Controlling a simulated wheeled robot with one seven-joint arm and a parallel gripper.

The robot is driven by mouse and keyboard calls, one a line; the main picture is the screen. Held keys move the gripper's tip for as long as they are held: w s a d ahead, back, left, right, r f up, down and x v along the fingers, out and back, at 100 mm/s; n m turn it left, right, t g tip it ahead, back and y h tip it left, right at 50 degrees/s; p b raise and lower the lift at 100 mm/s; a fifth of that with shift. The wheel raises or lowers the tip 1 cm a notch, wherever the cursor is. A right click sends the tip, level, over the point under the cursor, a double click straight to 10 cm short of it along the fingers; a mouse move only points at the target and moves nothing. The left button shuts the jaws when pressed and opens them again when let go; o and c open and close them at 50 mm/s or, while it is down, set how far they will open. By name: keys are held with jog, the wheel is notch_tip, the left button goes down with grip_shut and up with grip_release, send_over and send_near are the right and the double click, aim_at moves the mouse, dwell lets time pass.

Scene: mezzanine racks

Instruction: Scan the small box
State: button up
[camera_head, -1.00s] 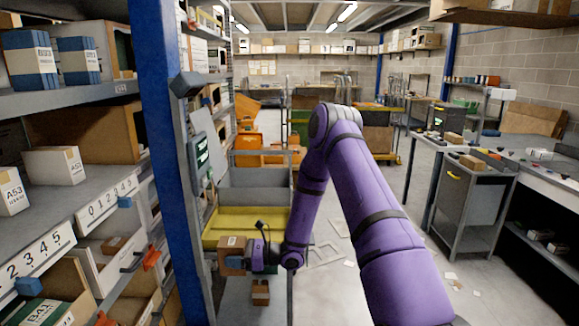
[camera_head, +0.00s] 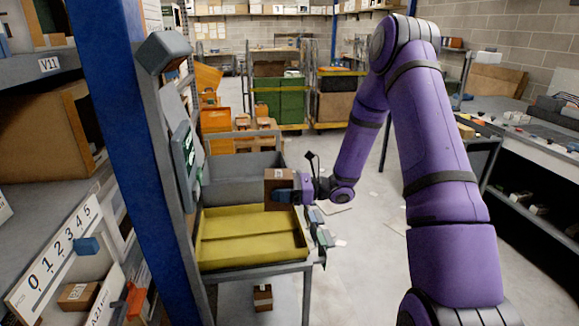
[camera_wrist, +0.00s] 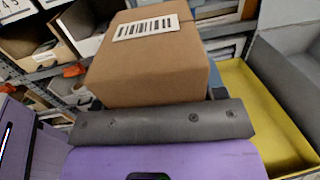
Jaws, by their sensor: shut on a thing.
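A small brown cardboard box (camera_head: 279,176) is held by my gripper (camera_head: 284,194) above the yellow tray (camera_head: 250,262). My gripper reaches it from the right and is shut on it. In the wrist view the small box (camera_wrist: 150,75) fills the middle, with a white barcode label (camera_wrist: 146,28) on its upper face. A grey box-shaped device (camera_head: 163,50), perhaps the scanner, is fixed high on the post at the left. A dark screen with green marks (camera_head: 187,150) is below it. The fingertips are partly hidden.
A grey bin (camera_head: 240,180) stands behind the yellow tray. A blue rack post (camera_head: 120,150) rises close at the left, beside shelves with bins. Another brown box (camera_head: 263,297) sits below the tray. Open floor lies to the right of the cart.

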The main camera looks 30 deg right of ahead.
jog(key=s+r+n+g, duration=0.2)
jog(key=s+r+g, duration=0.1)
jog(key=s+r, duration=0.55)
jog(key=w+a+r, duration=0.2)
jog(key=w+a, duration=0.2)
jog(key=a, duration=0.5)
jog(key=shift+w+r+y, duration=0.15)
jog(key=shift+w+y, duration=0.05)
jog(key=shift+y, duration=0.2)
dwell(0.8)
